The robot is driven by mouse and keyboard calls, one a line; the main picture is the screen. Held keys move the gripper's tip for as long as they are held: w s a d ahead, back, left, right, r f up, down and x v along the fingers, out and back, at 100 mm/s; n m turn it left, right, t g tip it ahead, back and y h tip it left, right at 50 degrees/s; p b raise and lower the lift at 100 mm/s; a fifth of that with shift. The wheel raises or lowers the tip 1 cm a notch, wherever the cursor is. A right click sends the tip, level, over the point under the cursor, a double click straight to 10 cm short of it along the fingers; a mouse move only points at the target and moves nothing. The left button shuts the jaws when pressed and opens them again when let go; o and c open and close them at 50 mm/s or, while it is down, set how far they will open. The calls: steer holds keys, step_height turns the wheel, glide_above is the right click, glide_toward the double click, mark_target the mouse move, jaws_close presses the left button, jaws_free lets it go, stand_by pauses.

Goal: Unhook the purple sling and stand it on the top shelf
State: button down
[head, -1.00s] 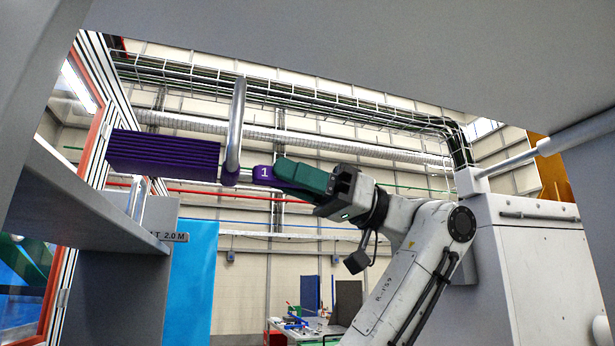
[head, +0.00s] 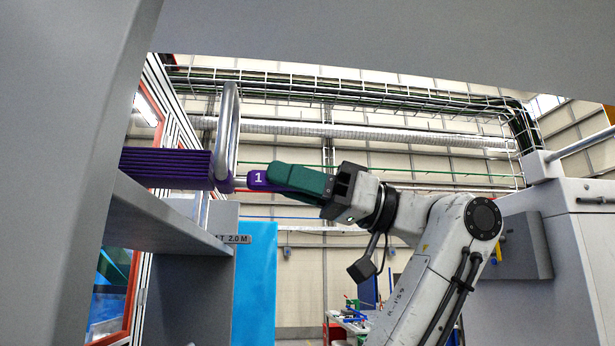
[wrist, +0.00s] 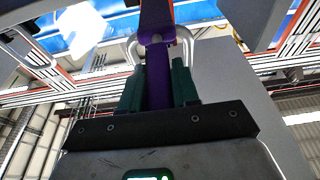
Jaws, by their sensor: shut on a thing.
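The purple sling (head: 167,167) shows in the head view as a ribbed, folded purple block at the left, with a purple tab marked "1" at its right. An upright silver metal loop (head: 227,130) stands between block and tab. My gripper (head: 282,177) has green fingers and is shut on the tab. In the wrist view the purple strap (wrist: 157,88) runs between the fingers to a silver loop. A grey shelf (head: 150,222) is below the block at left; whether they touch, I cannot tell. The block's left end meets a grey upright.
A grey upright (head: 60,150) fills the left edge and a grey overhead slab (head: 400,35) spans the top. A grey cabinet (head: 570,260) stands at right. A blue panel (head: 255,285) is beyond the shelf. Below my gripper is open space.

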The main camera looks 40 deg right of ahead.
steer(key=w+a+f, duration=0.3)
steer(key=w+a, duration=0.3)
steer(key=a, duration=0.2)
steer(key=shift+a+f, duration=0.15)
steer(key=shift+f, duration=0.15)
stand_by(0.6)
steer(key=c, duration=0.8)
jaws_free()
steer(key=shift+o, duration=0.2)
steer(key=shift+f, duration=0.1)
